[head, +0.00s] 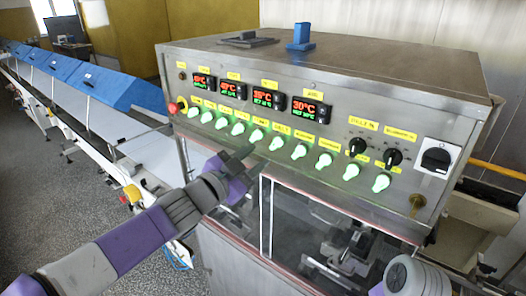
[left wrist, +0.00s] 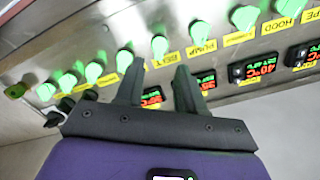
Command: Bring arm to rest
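My left gripper (head: 238,158) is in front of the steel control panel (head: 390,118), just below its row of glowing green knobs (head: 238,129). In the left wrist view its two dark fingers (left wrist: 160,68) stand apart with nothing held between them. Green knobs (left wrist: 160,46) show just beyond the fingertips; I cannot tell whether they touch.
Red and green displays (head: 309,108) and black selector knobs (head: 357,147) are on the panel. A red button (head: 173,108) is at its left end. A conveyor with blue covers (head: 95,83) runs along the left. Clear windows (head: 320,235) are below the panel.

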